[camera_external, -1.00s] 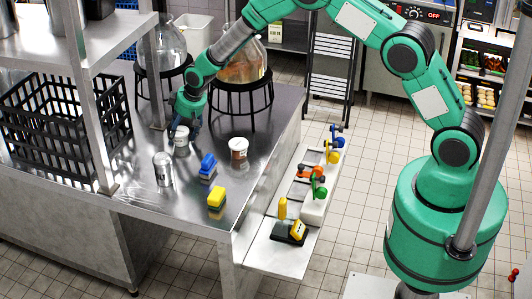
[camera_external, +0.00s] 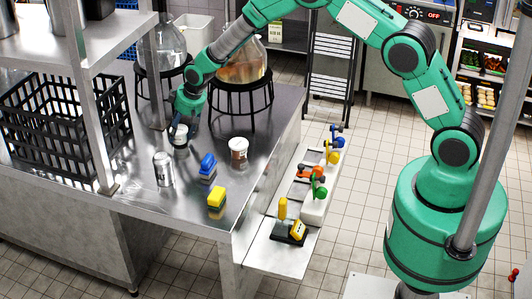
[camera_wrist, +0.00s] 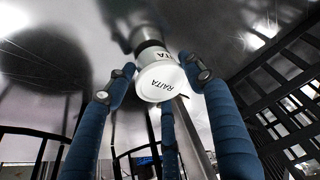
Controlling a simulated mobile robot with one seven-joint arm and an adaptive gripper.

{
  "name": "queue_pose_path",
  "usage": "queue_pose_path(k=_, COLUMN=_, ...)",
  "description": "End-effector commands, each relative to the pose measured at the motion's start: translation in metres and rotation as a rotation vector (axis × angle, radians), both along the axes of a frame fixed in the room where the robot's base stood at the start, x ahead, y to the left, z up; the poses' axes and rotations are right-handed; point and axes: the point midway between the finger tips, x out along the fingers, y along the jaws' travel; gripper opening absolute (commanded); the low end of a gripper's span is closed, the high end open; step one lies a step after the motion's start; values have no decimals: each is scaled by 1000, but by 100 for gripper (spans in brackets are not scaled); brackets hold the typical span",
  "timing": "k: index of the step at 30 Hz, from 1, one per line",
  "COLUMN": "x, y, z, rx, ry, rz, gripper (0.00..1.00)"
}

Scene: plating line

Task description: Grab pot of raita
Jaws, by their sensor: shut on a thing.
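The pot of raita is a small white pot (camera_external: 180,140) on the steel counter (camera_external: 135,190). In the wrist view the fingers of my gripper (camera_wrist: 160,90) stand on several sides of the pot. The external view partly hides the pot behind the fingers. The pot looks upright and still at counter level.
A brown-and-white pot (camera_external: 238,149) stands to the right. A black crate (camera_external: 65,120) is at left. Glass vessels on black stands (camera_external: 241,97) rise behind.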

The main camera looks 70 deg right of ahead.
Motion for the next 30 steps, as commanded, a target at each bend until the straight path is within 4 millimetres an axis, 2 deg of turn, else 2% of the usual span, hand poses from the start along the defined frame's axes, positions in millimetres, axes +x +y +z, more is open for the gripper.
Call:
queue_pose_path(k=12, x=1, y=0, z=60, rx=0, ry=-3, rz=0, gripper=25)
queue_pose_path(k=18, x=1, y=0, z=84, rx=0, ry=-2, rz=0, gripper=25)
queue_pose_path(k=30, x=0, y=0, z=92, rx=0, ry=0, rz=0, gripper=25)
